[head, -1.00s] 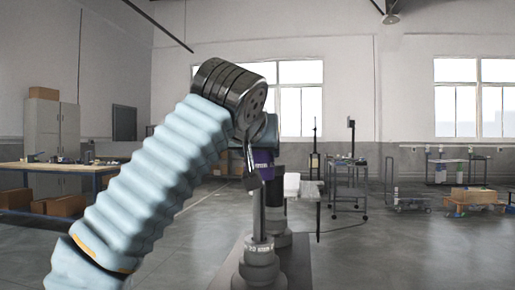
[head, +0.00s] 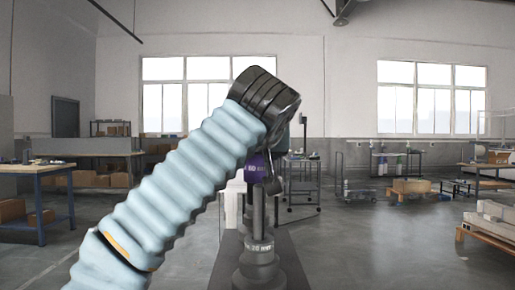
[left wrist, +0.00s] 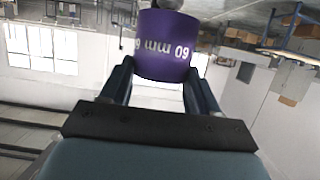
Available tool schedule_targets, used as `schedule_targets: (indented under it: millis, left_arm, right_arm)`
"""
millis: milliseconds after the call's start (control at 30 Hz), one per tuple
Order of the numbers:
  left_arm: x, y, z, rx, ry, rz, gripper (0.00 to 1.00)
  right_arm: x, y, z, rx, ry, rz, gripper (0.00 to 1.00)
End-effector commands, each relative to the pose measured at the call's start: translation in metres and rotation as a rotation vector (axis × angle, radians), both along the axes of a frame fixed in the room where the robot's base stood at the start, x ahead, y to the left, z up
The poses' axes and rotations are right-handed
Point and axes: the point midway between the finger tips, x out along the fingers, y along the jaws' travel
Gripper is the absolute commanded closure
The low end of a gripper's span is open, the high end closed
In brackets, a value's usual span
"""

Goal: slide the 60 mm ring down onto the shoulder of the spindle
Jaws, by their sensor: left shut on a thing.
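The purple 60 mm ring (head: 257,168) shows in the head view just below the dark end of my left arm. In the left wrist view the ring (left wrist: 168,45) sits between the two fingers of my left gripper (left wrist: 157,75), which is shut on it; its lettering is upside down there. The spindle (head: 258,212) stands upright on a dark stepped base, with a pale band marked 20 mm low on it. The ring appears at or above the spindle's top; I cannot tell whether it is around the post. My right gripper is not in view.
The spindle stands on a narrow dark bench (head: 293,270). A wheeled cart (head: 302,185) stands behind it. A workbench (head: 40,172) is at the left and a loaded pallet (head: 490,225) at the right. The floor between is open.

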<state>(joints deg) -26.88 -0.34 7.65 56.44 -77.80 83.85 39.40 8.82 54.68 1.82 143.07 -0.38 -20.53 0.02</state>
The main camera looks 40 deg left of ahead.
Motion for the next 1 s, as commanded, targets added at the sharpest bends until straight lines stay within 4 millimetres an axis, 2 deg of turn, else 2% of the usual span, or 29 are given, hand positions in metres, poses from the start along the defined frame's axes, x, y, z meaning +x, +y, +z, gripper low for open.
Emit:
schedule_targets:
  millis: [267,600,1000]
  left_arm:
    - [0.0,0.0,-0.009,0.003,-0.003,0.004,0.84]
    - [0.0,0.0,-0.03,0.001,-0.001,0.003,0.84]
    - [0.0,0.0,-0.056,0.001,-0.002,0.002,0.84]
  right_arm:
    - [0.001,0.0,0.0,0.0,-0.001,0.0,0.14]
    - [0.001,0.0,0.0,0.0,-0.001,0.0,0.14]
    - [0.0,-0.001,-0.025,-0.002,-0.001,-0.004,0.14]
